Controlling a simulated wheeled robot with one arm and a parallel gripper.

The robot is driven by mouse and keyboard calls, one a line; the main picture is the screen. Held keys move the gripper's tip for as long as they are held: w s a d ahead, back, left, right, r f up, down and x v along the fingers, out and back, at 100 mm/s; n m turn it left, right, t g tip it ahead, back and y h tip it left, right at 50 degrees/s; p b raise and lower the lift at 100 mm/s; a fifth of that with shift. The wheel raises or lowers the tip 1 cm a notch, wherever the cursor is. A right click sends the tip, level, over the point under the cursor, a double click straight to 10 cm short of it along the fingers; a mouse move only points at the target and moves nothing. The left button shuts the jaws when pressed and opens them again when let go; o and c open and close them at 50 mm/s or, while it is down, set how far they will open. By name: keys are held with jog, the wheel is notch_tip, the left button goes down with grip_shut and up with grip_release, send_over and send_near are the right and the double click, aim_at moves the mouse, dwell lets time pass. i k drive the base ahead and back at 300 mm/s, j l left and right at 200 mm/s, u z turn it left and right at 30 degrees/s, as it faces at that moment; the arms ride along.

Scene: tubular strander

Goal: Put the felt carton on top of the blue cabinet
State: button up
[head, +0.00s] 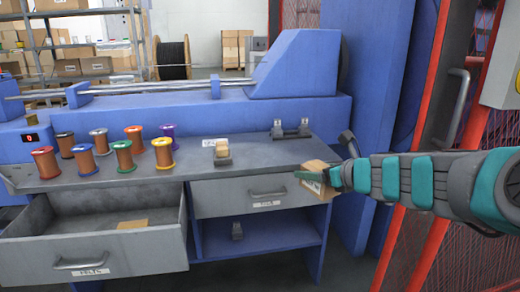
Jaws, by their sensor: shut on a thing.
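My gripper (316,179) comes in from the right and is shut on a small brown carton (319,165). The carton is held at the right front end of the grey worktop. It has a pale label on its front, too small to read, so I cannot confirm it is the felt one. My fingers hide part of it. A tall blue cabinet-like body (375,65) stands behind my arm at the right. Its top is out of the picture.
Several wire spools (123,155) stand on the left of the worktop (250,155). A small tan block (222,148) sits mid-top. The left drawer (110,255) is open with a flat tan piece inside. Red-framed mesh (440,140) stands at right.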

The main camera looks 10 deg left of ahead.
aim_at(285, 152)
jog(key=i+j, duration=0.65)
jog(key=j, duration=0.2)
